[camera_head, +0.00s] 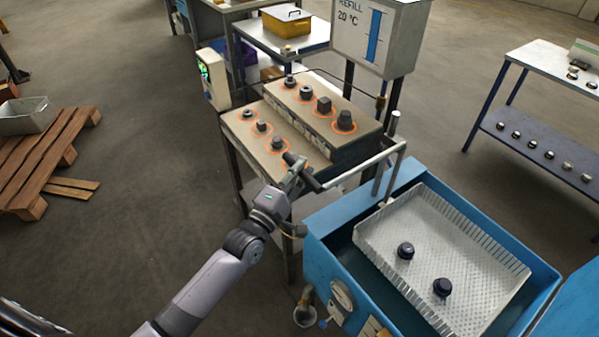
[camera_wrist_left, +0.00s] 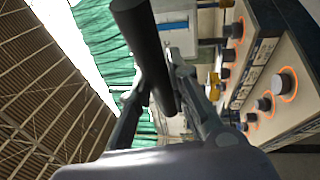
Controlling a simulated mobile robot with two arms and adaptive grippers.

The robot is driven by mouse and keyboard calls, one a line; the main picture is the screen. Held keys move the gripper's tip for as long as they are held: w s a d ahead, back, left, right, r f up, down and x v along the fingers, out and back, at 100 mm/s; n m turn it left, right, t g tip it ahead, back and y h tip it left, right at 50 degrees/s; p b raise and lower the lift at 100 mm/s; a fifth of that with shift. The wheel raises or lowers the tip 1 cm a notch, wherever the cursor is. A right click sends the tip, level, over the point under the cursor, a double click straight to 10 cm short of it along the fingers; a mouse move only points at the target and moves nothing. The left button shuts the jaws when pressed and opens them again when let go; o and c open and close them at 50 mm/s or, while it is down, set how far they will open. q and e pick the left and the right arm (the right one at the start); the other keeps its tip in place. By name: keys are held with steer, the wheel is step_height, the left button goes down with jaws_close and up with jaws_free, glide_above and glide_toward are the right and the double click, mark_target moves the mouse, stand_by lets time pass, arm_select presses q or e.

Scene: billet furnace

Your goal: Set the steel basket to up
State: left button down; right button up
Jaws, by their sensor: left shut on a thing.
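The perforated steel basket (camera_head: 398,262) sits in the blue tank (camera_head: 325,262), with its upper edge near the tank's rim. Two dark round parts (camera_head: 405,250) rest on its floor. A grey lever (camera_head: 365,164) runs from a post at the tank's back corner towards the left and ends in a black handle (camera_head: 303,172). My left gripper (camera_head: 292,178) is shut on this handle. In the left wrist view the black handle (camera_wrist_left: 150,55) lies between the fingers of my left gripper (camera_wrist_left: 160,90). My right gripper is not in view.
A stepped bench (camera_head: 240,126) with several metal parts in orange rings stands behind my gripper. A refill gauge panel (camera_head: 372,35) rises behind it. A pallet (camera_head: 60,150) with a metal bin (camera_head: 27,116) lies left. A table (camera_head: 545,55) stands right. Floor is free between.

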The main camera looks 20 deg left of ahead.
arm_select(q)
steer(key=shift+w+a+r, duration=0.1)
steer(key=shift+r, duration=0.6)
steer(key=c, duration=1.7)
jaws_free()
steer(key=shift+o, duration=1.1)
steer(key=shift+f, duration=0.25)
steer(key=shift+f, duration=0.1)
steer(key=v, duration=1.2)
